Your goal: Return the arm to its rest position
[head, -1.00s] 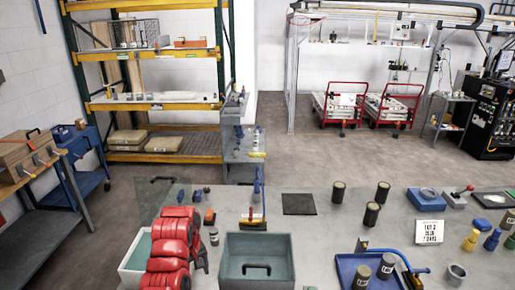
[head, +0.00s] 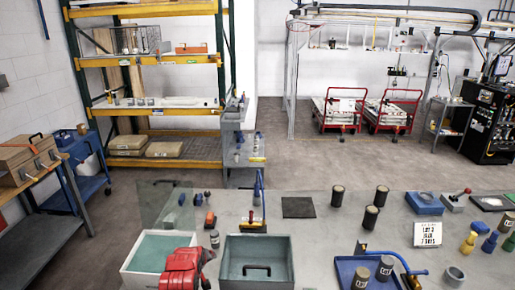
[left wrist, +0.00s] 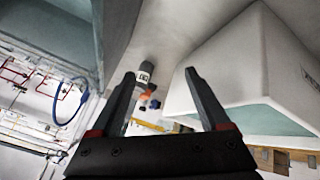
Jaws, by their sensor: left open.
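My left arm (head: 183,268), red, shows at the bottom of the head view, in front of the white bin (head: 128,272) and left of the teal-grey bin (head: 228,270). I cannot make out its fingers in that view. In the left wrist view my left gripper (left wrist: 160,74) is open, its two dark fingers spread apart with nothing between them. A small grey labelled cylinder (left wrist: 146,72) and an orange item (left wrist: 147,94) lie beyond the fingers, apart from them. The white bin's wall (left wrist: 225,65) is at the right there. My right gripper is not in view.
On the table, the cylinder (head: 214,239) stands between the two bins. A blue tray (head: 345,270) with dark canisters lies to the right. Several black canisters (head: 371,217) stand farther back. A shelf rack (head: 165,104) stands behind the table, with open floor to its right.

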